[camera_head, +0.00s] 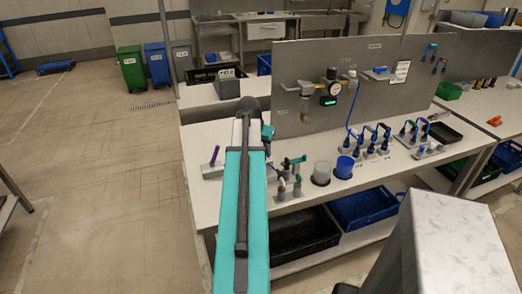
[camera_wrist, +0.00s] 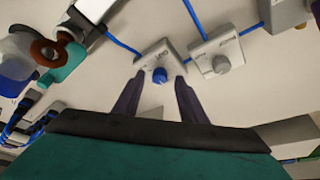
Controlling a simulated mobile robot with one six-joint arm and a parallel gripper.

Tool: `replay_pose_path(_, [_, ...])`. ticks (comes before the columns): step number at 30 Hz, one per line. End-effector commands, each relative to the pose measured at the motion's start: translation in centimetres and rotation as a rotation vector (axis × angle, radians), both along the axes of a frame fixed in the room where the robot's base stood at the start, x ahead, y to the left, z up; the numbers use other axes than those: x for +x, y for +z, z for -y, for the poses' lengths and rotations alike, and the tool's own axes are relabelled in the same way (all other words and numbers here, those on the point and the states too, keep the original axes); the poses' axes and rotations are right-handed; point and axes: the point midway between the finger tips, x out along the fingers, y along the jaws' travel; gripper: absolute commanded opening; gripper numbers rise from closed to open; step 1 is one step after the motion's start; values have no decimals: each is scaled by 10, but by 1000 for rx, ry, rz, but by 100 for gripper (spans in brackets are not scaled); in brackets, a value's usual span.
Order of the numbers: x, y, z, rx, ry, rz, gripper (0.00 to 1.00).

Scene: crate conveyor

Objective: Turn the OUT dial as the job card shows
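In the wrist view a blue dial (camera_wrist: 160,75) sits on a small pale box with a short dark label that I cannot read surely. A similar pale box to its right carries a grey dial (camera_wrist: 221,64). Which of them is OUT, I cannot tell. My gripper (camera_wrist: 159,82) is open; its two dark fingers stand apart, one on each side of the blue dial. Whether they touch it is unclear. In the head view my teal arm hides the gripper and the dials. A white card (camera_head: 400,71) with unreadable print hangs on the grey panel; it may be the job card.
Blue cables (camera_wrist: 122,44) run to the boxes. A teal and brown fitting (camera_wrist: 60,55) is at left in the wrist view.

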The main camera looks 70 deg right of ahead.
Motion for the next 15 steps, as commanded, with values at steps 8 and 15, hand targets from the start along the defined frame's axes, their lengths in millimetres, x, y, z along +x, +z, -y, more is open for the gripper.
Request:
replay_pose_path(8, [1, 19, -8, -2, 0, 1, 38])
replay_pose_path(15, [2, 43, -18, -2, 0, 1, 38])
